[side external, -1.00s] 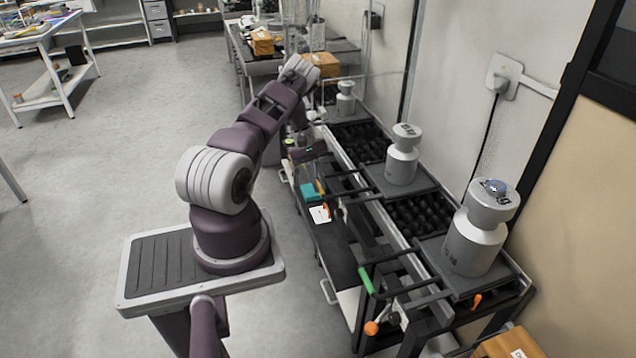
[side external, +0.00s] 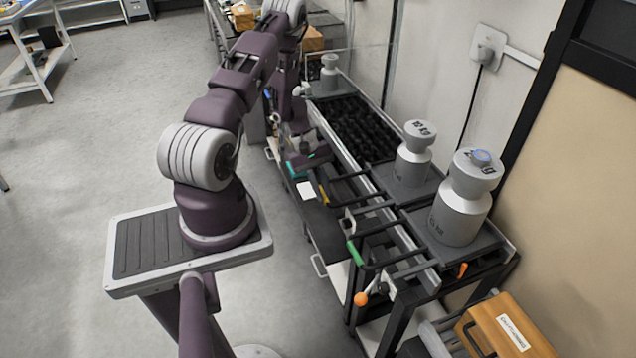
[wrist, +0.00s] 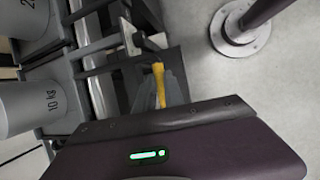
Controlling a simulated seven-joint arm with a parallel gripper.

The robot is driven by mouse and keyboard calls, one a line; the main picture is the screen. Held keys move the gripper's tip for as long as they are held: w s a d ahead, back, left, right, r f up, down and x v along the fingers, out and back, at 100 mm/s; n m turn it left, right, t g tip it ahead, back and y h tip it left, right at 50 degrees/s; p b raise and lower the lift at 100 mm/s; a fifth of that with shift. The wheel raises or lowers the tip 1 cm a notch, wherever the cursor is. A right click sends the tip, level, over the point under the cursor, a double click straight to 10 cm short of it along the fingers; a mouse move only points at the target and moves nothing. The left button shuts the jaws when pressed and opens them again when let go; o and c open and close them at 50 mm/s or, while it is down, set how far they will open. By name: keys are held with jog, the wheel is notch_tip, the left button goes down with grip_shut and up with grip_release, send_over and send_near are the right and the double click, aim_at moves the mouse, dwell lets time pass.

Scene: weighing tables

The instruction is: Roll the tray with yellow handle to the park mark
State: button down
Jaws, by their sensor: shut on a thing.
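The tray (side external: 385,177) with the yellow handle (side external: 324,193) carries a grey 10 kg weight (side external: 413,155) and sits on the roller track. Its dark bar reaches out over the aisle side. My gripper (side external: 312,178) is at the handle end of this bar. In the wrist view the yellow handle (wrist: 159,84) lies between my grey fingers, which are shut on it. The 10 kg weight also shows at the left of the wrist view (wrist: 28,107). I cannot make out the park mark with certainty.
A tray with a green handle (side external: 355,253) and a larger weight (side external: 465,200) stands close on the near side. A smaller weight (side external: 329,72) stands at the far end. Bare black rollers (side external: 355,128) lie between. An orange-knobbed lever (side external: 361,299) juts out near the front.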

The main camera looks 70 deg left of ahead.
jog(key=shift+w+a+r, duration=0.1)
jog(key=shift+a, duration=0.1)
jog(key=c, duration=1.5)
grip_release()
jog(key=shift+o, duration=0.2)
jog(key=v, duration=0.7)
